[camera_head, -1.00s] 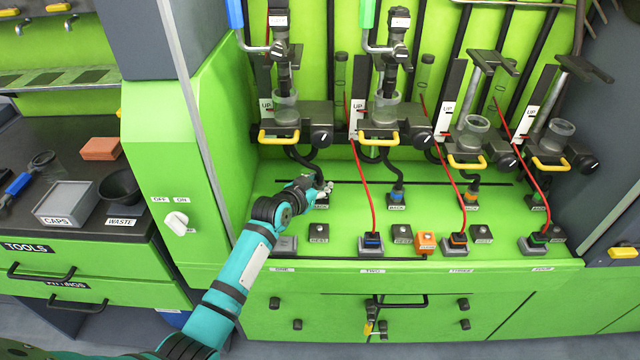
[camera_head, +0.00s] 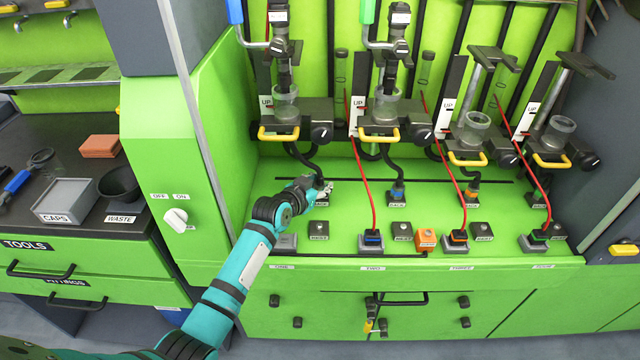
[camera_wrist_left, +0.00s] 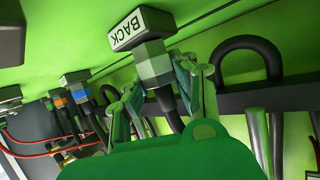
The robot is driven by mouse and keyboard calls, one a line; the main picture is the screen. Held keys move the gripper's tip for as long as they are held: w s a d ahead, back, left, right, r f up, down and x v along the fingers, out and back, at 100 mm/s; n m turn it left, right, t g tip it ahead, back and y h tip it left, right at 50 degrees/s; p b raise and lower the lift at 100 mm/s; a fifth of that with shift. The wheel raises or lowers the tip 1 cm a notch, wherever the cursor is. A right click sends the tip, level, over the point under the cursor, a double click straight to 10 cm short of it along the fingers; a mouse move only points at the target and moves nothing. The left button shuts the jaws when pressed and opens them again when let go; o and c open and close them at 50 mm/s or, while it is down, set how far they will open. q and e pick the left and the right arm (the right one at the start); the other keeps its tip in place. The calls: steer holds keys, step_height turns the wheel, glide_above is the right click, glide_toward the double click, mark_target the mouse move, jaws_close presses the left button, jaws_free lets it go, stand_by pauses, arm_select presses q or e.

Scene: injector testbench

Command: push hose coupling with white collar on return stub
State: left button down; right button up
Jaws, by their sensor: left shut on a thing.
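My left gripper (camera_head: 322,189) is at the leftmost return position on the green bench. In the left wrist view its fingers (camera_wrist_left: 160,95) close on either side of a black hose end just behind a grey hexagonal coupling (camera_wrist_left: 153,62). The coupling lines up with the block labelled BACK (camera_wrist_left: 140,28) and appears to meet it; I cannot tell how far it is pushed on. The stub itself is hidden. The white collar is not clearly seen. A black hose (camera_head: 303,160) runs from the test holder above down to the gripper. My right gripper is not in view.
Neighbouring return couplings have a blue collar (camera_head: 397,190) and an orange collar (camera_head: 472,190). Red cables (camera_head: 363,180) hang in front of the bench. An orange button box (camera_head: 425,238) stands near the front edge. A grey caps box (camera_head: 66,200) and a black waste bowl (camera_head: 122,184) are at left.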

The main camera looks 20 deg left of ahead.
arm_select(q)
steer(key=c, duration=1)
jaws_free()
